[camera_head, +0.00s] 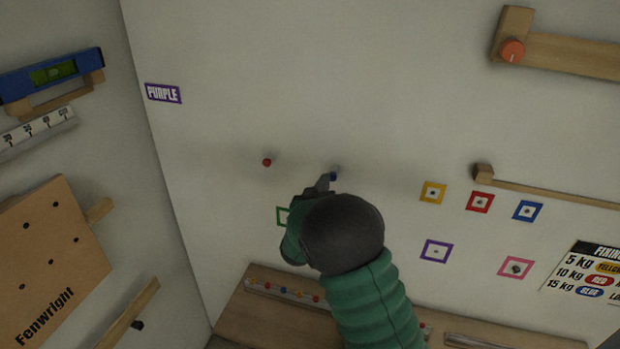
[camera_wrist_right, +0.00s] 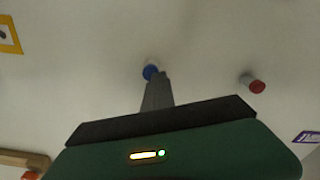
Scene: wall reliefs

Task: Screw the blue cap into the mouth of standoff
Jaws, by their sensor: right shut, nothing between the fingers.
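The blue cap (camera_head: 333,176) is at the wall, at the end of a short pale standoff (camera_head: 337,169). It also shows in the right wrist view (camera_wrist_right: 150,71), with the pale standoff behind it. My right gripper (camera_head: 327,180) has its fingers together, with the tips right at the blue cap. In the right wrist view the closed grey fingers (camera_wrist_right: 156,82) cover the cap's lower part. I cannot tell whether they touch it or how deep the cap sits. My left gripper is not in view.
A red-capped standoff (camera_head: 267,162) stands out left of the blue one. Coloured square frames, yellow (camera_head: 433,192), red (camera_head: 480,202) and blue (camera_head: 527,211), mark the wall at right. A rail with coloured caps (camera_head: 285,291) runs below. The wall above the cap is clear.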

